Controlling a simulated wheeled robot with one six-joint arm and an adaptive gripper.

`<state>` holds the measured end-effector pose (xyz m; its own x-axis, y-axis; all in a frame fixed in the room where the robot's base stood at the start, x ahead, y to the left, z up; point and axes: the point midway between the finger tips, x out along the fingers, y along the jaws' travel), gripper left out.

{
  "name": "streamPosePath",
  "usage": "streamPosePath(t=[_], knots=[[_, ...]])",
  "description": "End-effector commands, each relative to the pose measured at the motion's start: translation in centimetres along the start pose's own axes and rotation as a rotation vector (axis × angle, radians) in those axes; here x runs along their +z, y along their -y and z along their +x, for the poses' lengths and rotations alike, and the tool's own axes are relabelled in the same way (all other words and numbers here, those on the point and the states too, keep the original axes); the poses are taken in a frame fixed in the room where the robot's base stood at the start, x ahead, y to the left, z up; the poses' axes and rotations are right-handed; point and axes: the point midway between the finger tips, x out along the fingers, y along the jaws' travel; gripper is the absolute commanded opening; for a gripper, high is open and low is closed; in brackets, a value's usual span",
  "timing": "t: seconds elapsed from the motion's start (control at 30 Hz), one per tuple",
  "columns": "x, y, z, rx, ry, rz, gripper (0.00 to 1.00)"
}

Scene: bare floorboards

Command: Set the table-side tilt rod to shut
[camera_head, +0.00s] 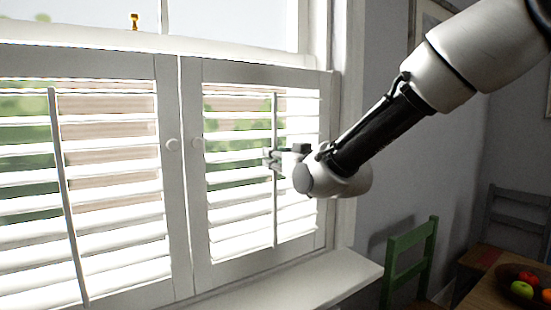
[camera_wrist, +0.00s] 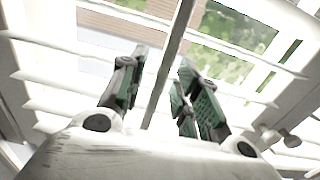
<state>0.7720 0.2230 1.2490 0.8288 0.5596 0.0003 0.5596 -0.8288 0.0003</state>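The table-side tilt rod (camera_head: 274,215) is a thin upright bar on the right shutter panel (camera_head: 195,235). The panel's white slats (camera_head: 235,213) stand partly open, with greenery and brick showing between them. My gripper (camera_head: 270,158) is at the rod, around its middle height. In the wrist view the rod (camera_wrist: 168,60) runs between the two green-padded fingers of my gripper (camera_wrist: 162,62). Gaps show on both sides of the rod, so the fingers look open around it and not clamped. The fingers hide a short part of the rod in the head view.
The left panel has its own tilt rod (camera_head: 65,190), which leans. Round knobs (camera_head: 172,144) sit by the panels' meeting edges. The sill (camera_head: 330,275) juts out below. A green chair (camera_head: 408,262) and a table with a fruit bowl (camera_head: 508,278) stand at the lower right.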

Motion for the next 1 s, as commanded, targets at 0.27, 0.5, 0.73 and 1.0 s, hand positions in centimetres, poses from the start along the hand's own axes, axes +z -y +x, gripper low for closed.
streamPosePath(t=[0.27, 0.5, 0.73, 1.0], knots=[[0.0, 0.0, 0.9, 0.0, 0.0, 0.0, 0.32], [0.0, 0.0, 0.9, -0.001, 0.001, 0.0, 0.07], [-0.1, 0.0, 0.9, -0.001, 0.0, 0.0, 0.0], [-3.8, 0.0, 0.9, 0.0, -0.004, 0.0, 0.0]])
